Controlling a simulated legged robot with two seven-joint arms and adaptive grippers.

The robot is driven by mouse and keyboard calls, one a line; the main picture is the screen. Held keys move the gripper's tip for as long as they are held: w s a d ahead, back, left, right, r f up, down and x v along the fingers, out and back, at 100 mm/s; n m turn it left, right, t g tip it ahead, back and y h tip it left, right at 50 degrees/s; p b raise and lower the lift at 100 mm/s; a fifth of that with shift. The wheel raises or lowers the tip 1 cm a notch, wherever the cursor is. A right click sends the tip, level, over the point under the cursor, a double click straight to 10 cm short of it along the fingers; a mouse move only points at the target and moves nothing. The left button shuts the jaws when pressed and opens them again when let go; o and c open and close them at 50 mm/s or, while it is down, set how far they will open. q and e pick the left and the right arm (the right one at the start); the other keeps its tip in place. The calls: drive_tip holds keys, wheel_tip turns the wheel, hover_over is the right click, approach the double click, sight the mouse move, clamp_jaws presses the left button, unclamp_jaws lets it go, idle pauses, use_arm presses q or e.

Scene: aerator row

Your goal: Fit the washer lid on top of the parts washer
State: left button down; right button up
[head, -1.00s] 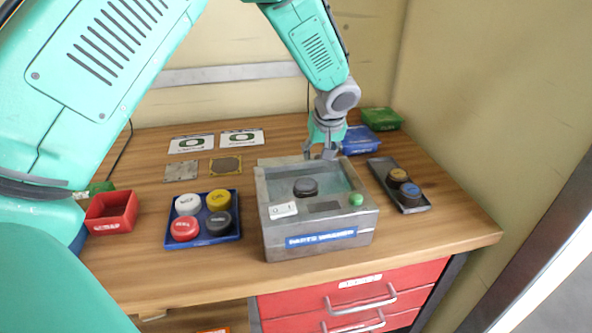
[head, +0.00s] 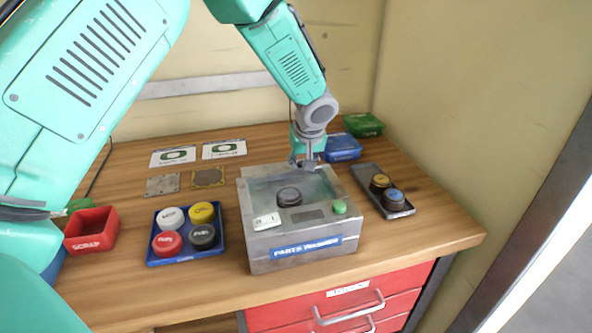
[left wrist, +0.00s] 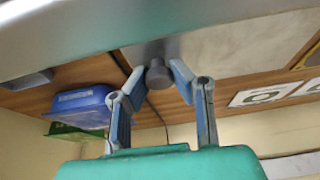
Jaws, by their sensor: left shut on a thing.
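The parts washer (head: 255,235) is a grey box with a blue front label, a green button and a dark round part inside its top opening. My left gripper (head: 308,163) is at the washer's back edge. In the left wrist view its fingers (left wrist: 160,82) are shut around a small grey knob (left wrist: 158,76), which I take as the washer lid's knob. The lid seems to be a pale see-through panel over the washer's back; its outline is faint, and I cannot tell whether it rests flat. My right gripper is not in view.
A blue tray of round caps (head: 184,258) and a red scrap bin (head: 92,230) stand left of the washer. A blue bin (head: 343,149) and green bin (head: 363,125) stand behind. Plates and cards lie back left.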

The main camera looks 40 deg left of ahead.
use_arm(q)
drive_tip(key=r, duration=0.3)
drive_tip(key=r+p, duration=0.1)
drive_tip(key=r, duration=0.5)
drive_tip(key=shift+s+d+r, duration=0.1)
drive_tip(key=shift+d+r, duration=0.05)
drive_tip(key=shift+d, duration=0.1)
drive_tip(key=s+d+r+p, duration=0.5)
drive_tip(key=s+d+p, duration=0.55)
drive_tip(key=p, duration=0.25)
drive_tip(key=shift+w+f+b, duration=0.2)
drive_tip(key=shift+f+b, duration=0.6)
drive_tip(key=shift+f, duration=0.4)
drive_tip(key=shift+w+f+b, duration=0.2)
drive_tip(key=shift+f+b, duration=0.6)
drive_tip(key=shift+f, duration=0.4)
drive_tip(key=shift+s, duration=0.1)
drive_tip(key=shift+f+b, duration=0.15)
drive_tip(key=shift+b, duration=0.15)
